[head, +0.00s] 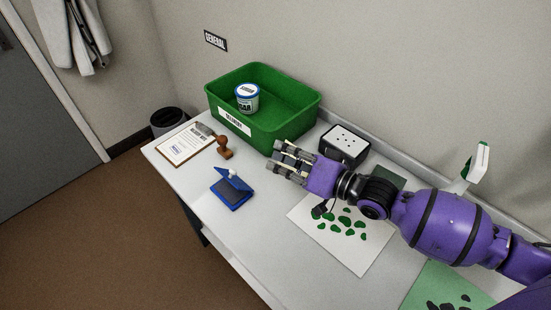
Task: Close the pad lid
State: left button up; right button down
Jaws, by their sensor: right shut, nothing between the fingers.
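The blue stamp pad (231,196) lies on the white bench left of the middle in the head view. Its blue lid (239,181) stands up at an angle along the far edge, so the dark pad surface shows. A small pale piece shows at the top of the lid. My right gripper (276,160) reaches in from the right, behind and to the right of the pad and apart from it. It is shut and empty, in front of the green bin. My left gripper is not in view.
A green bin (264,134) holds a white and blue tub (247,97). A black and white box (345,143) stands behind my right arm. A sheet with green shapes (340,228) lies right of the pad. The bench's front edge is near the pad.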

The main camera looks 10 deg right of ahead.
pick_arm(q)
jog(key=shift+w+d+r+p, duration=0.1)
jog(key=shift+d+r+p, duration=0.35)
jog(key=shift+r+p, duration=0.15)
pick_arm(e)
jog(key=w+a+f, duration=0.4)
jog(key=a, duration=0.3)
jog(key=shift+a, duration=0.35)
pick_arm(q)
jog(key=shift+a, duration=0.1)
